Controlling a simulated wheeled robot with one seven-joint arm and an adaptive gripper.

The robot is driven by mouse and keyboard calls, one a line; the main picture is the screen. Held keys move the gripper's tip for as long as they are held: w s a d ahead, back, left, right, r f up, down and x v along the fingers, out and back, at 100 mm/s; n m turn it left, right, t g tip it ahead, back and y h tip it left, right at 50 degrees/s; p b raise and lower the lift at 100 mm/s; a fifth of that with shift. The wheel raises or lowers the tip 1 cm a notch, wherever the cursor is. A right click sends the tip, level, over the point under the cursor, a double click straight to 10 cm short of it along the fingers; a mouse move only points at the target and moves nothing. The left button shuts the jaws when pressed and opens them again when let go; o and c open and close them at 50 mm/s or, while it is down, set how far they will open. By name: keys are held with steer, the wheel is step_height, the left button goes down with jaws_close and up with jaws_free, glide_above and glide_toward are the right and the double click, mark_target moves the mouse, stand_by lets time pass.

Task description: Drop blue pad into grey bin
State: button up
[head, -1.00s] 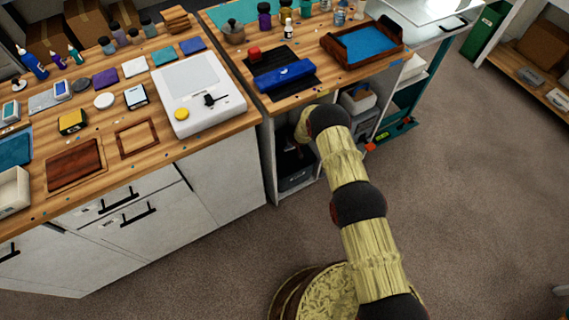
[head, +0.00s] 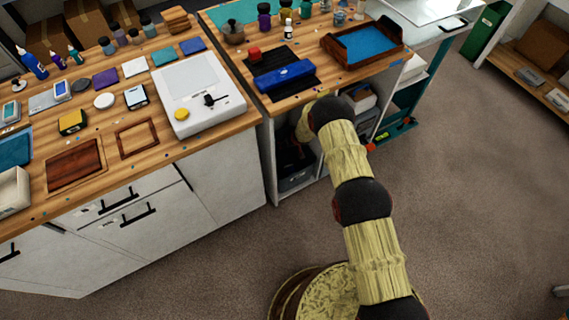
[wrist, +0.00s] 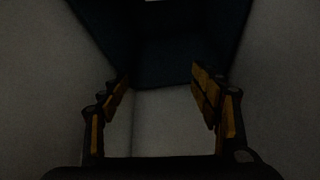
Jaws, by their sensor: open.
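A small flat blue pad (head: 193,46) lies on the wooden counter behind the white device, beside a teal pad (head: 164,56). A dark grey bin (head: 296,179) stands low in the open compartment under the counter and is partly in shadow. My gripper reaches into that compartment above the bin and is mostly hidden in the dark in the head view. In the wrist view my gripper (wrist: 160,98) is open, with nothing visible between the fingers. Ahead of it are pale grey surfaces and a dark bluish shape (wrist: 165,50) that I cannot identify.
The compartment's white side panel (head: 268,163) and the counter edge above are close to my arm. A blue roll-like item (head: 284,75) and a wooden tray with a blue base (head: 325,44) lie on the counter. The carpet (head: 480,220) at right is clear.

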steer(key=v, duration=0.9)
steer(key=shift+r, duration=0.1)
steer(key=shift+s, duration=0.1)
stand_by(0.3)
